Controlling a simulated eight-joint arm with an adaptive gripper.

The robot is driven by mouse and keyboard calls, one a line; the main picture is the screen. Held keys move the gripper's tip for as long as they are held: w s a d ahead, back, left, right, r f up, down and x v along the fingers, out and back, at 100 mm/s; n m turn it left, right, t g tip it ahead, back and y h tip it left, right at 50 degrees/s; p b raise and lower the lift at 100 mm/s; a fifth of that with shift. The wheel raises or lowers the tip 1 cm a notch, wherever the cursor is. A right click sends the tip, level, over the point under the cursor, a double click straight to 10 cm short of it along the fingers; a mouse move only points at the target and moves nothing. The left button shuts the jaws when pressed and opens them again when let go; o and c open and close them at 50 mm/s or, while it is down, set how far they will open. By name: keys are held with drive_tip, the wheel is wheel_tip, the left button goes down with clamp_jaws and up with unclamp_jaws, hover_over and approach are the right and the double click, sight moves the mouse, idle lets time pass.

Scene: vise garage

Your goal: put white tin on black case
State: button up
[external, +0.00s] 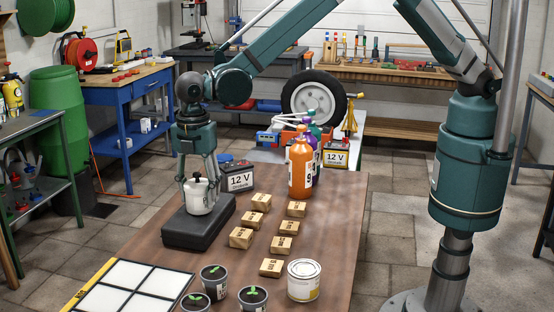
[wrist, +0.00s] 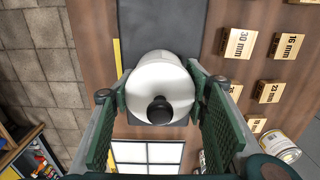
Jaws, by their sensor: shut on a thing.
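The white tin (external: 199,199), with a black knob on its lid, is upright between the fingers of my gripper (external: 198,187). In the wrist view the white tin (wrist: 160,80) shows from above, with a finger pad on each side; my gripper is shut on it. The black case (external: 183,238) lies flat on the brown table, directly under the tin. In the wrist view the black case (wrist: 160,28) extends beyond the tin. The tin's base is at or very near the case's top; I cannot tell whether they touch.
Several labelled wooden blocks (external: 241,238) stand right of the case. A battery (external: 237,177) and an orange bottle (external: 300,168) are behind. Potted seedlings (external: 253,298), a white-and-yellow can (external: 303,281) and a white-panelled tray (external: 130,288) are in front.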

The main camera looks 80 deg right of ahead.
drive_tip(key=shift+f, duration=0.2)
drive_tip(key=o, duration=1.1)
drive_tip(key=shift+o, duration=0.2)
drive_tip(key=shift+r, duration=0.2)
wheel_tip(320, 180, up, 12)
drive_tip(key=shift+r, duration=0.1)
idle(0.3)
